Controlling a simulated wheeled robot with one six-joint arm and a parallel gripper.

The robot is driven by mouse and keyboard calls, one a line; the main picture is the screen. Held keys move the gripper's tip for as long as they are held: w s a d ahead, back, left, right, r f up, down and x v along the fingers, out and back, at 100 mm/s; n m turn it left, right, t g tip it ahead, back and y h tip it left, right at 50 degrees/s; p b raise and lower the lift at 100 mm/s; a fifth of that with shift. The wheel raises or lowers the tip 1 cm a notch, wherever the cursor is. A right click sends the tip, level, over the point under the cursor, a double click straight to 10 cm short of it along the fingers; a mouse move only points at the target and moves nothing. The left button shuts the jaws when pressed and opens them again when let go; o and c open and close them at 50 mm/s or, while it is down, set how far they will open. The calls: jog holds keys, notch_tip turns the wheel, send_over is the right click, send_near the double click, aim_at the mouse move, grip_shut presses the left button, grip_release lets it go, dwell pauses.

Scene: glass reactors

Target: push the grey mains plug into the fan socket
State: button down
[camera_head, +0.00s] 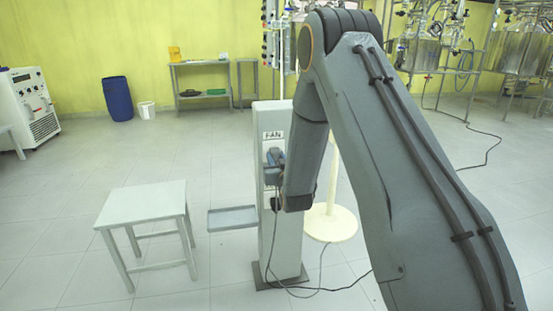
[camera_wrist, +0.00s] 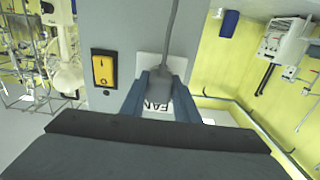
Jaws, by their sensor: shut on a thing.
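The grey mains plug (camera_wrist: 154,92) is between the two blue fingers of my gripper (camera_wrist: 159,82) in the wrist view, and my gripper is shut on it. Its grey cable (camera_wrist: 174,30) runs up out of that view. A white socket plate (camera_wrist: 178,65) lies directly behind the plug, beside the FAN label (camera_wrist: 157,105). The plug and fingers hide the socket's holes, and I cannot tell whether the pins are in them. In the head view my gripper (camera_head: 274,158) is at the post's front, just below the FAN label (camera_head: 273,135).
A yellow switch (camera_wrist: 104,68) is on the same grey post (camera_head: 288,235). A small tray (camera_head: 232,217) juts out left of the post. A white table (camera_head: 145,200) stands further left. Cables lie on the floor (camera_head: 330,287) by the post base. Glass reactors (camera_head: 425,52) stand at the back right.

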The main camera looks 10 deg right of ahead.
jog(key=shift+w+r, duration=0.25)
jog(key=c, duration=1.3)
grip_release()
jog(key=shift+f, duration=0.15)
jog(key=shift+d, duration=0.1)
jog(key=shift+f, duration=0.1)
jog(key=shift+s, duration=0.15)
jog(key=shift+s+p, duration=1.7)
jog(key=shift+s, duration=2.7)
